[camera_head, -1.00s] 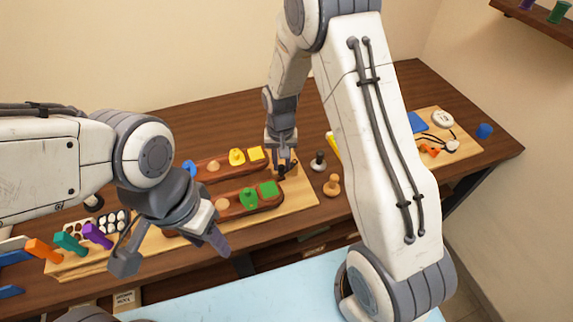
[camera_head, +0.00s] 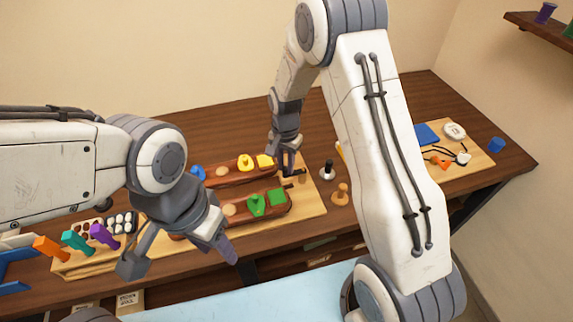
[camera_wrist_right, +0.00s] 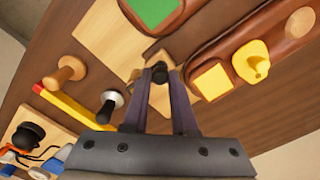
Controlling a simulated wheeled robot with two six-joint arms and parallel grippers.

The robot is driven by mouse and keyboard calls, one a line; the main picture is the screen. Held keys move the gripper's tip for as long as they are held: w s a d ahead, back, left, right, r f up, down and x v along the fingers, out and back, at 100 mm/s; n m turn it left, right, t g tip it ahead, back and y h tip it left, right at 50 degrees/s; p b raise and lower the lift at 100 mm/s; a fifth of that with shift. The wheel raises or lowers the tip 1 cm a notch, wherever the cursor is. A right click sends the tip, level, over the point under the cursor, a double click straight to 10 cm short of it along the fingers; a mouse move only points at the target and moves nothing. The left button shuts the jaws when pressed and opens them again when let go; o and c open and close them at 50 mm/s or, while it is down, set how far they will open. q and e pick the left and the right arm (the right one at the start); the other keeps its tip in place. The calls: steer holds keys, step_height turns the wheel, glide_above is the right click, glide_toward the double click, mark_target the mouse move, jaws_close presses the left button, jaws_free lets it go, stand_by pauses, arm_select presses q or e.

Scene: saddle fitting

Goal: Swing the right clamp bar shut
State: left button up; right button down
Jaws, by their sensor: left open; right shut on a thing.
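My right gripper (camera_head: 289,172) is over the right end of the light wooden board (camera_head: 313,203). In the right wrist view its fingertips (camera_wrist_right: 160,76) are shut on a small black knob (camera_wrist_right: 160,68), which appears to belong to the right clamp bar. A short dark bar (camera_head: 300,172) shows beside the fingertips in the head view; its full length and angle are partly hidden. Two brown saddle-like blocks lie on the board: the near one (camera_head: 238,209) carries green pieces, the far one (camera_head: 222,180) yellow pieces. My left gripper (camera_head: 180,254) is open and empty in front of the board.
A black-and-white knob (camera_head: 327,170) and a tan peg (camera_head: 341,194) stand right of the board. A yellow bar (camera_wrist_right: 62,105) lies near them. Orange, teal and purple handles (camera_head: 75,241) stand at the left. A second board (camera_head: 478,160) with cords is at the right.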

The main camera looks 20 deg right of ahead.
mark_target(286, 167)
steer(key=shift+w+r, duration=0.1)
steer(key=shift+w, duration=0.05)
steer(key=c, duration=0.7)
jaws_free()
step_height(286, 167, up, 10)
steer(key=b, duration=0.2)
steer(key=shift+r, duration=0.2)
steer(key=s+a+r+n, duration=0.1)
steer(key=s+a+n, duration=0.2)
steer(key=s, duration=0.6)
steer(key=s+a+r+n, duration=0.2)
steer(key=s+a+n, duration=0.1)
steer(key=s+n, duration=0.4)
steer(key=s+a+r+n+y, duration=0.1)
steer(key=s+n, duration=0.5)
steer(key=s, duration=0.7)
steer(key=shift+a+r, duration=0.65)
steer(key=shift+a, duration=0.55)
